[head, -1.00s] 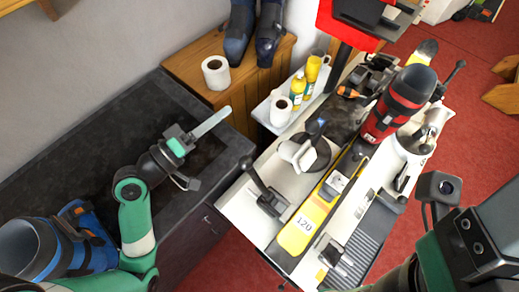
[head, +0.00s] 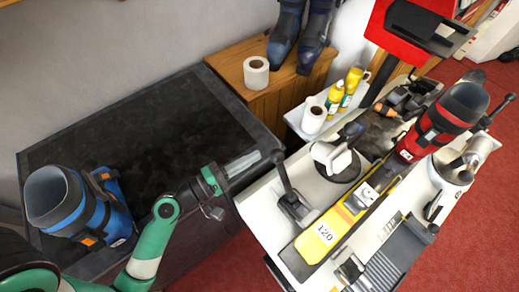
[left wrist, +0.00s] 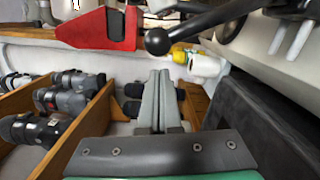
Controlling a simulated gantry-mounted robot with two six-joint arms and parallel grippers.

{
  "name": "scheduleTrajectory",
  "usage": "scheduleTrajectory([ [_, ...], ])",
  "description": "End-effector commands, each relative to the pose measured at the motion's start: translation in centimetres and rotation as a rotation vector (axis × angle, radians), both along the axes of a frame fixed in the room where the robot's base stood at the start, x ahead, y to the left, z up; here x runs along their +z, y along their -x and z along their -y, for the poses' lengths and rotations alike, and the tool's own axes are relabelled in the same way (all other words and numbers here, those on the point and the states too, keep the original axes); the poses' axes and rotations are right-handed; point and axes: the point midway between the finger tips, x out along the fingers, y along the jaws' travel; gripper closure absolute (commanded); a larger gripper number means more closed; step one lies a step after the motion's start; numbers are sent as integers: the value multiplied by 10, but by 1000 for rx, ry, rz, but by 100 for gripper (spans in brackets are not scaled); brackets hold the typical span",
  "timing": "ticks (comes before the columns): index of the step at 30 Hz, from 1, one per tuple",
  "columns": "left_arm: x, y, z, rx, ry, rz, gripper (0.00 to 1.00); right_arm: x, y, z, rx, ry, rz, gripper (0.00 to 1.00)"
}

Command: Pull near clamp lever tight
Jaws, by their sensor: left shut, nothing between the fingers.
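The near clamp (head: 293,209) stands on the white bench near the front left of the yellow ski marked 120 (head: 318,237). Its black lever (head: 286,180) points up and slightly left, ending in a round knob. My left gripper (head: 262,161) is shut and empty, its fingertips just left of the knob in the head view. In the left wrist view, the shut grey fingers (left wrist: 160,88) point forward, and a black ball knob on a lever (left wrist: 158,41) shows just beyond and above them. I cannot tell whether they touch. My right gripper is out of view.
A blue boot (head: 68,200) stands on the dark chest at left. A red and black boot (head: 437,122) is mounted on the ski.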

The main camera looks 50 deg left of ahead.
Motion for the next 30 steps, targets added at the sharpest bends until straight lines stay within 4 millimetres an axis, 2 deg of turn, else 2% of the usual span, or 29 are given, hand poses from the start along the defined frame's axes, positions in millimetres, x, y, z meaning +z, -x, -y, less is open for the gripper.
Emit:
scheduleTrajectory([
  [3, 2, -17, 2, -2, -1, 1, 100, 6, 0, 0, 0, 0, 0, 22],
  [7, 1, -26, 2, 0, -2, 0, 100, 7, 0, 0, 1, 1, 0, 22],
  [19, 1, -28, 3, 1, -4, 0, 100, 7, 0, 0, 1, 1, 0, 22],
  [30, 9, -28, 11, -1, -62, 1, 100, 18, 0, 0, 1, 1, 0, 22],
])
